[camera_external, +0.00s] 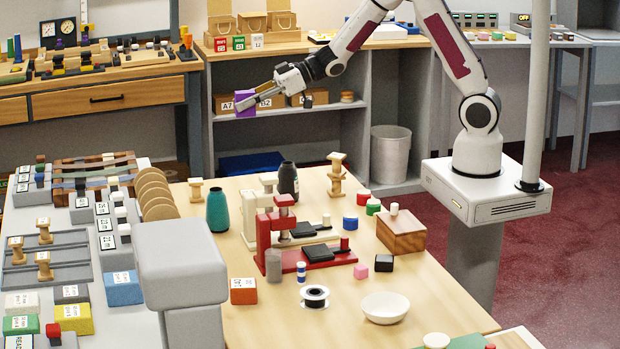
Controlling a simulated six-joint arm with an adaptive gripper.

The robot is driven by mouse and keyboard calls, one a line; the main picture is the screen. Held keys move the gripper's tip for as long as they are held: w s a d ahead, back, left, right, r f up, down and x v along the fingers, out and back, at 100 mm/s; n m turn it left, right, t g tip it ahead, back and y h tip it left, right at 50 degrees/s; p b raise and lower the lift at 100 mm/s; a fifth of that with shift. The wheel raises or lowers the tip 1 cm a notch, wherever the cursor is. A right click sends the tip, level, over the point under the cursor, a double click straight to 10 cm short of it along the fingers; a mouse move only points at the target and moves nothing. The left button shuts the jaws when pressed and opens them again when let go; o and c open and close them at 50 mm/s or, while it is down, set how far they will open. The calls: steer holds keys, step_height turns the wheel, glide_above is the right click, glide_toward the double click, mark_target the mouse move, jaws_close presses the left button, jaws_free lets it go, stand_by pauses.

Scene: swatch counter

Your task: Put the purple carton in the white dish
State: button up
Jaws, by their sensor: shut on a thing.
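My gripper (256,99) is raised over the far left part of the table, in front of the grey shelf unit. It is shut on the purple carton (245,107), which hangs at its fingertips well above the table. The fingers cover part of the carton. The white dish (385,308) is a shallow round bowl on the front right of the wooden table. It looks empty and stands apart from the carton.
A red press (300,256), a teal vase (217,210) and a wooden box (400,232) stand farther back. A large grey block (180,265) rises at the left.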

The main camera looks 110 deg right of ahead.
steer(key=shift+r, duration=0.8)
steer(key=w+a+n+g+y, duration=0.1)
steer(key=w+a+n+y, duration=0.25)
steer(key=a, duration=1.85)
steer(key=w+a+n+y, duration=0.25)
steer(key=w+a, duration=0.25)
steer(key=a, duration=1.6)
steer(key=s+a+n+g+y, duration=0.15)
steer(key=s+a, duration=0.45)
steer(key=a, duration=0.6)
steer(key=s+a+n+y, duration=0.1)
steer(key=s+a+y, duration=0.1)
steer(key=s+a, duration=0.65)
steer(key=s+a+n+g+y, duration=0.1)
steer(key=s+a, duration=0.3)
steer(key=a, duration=1.1)
step_height(320, 180, down, 11)
steer(key=shift+d+f, duration=0.2)
steer(key=shift+d, duration=0.05)
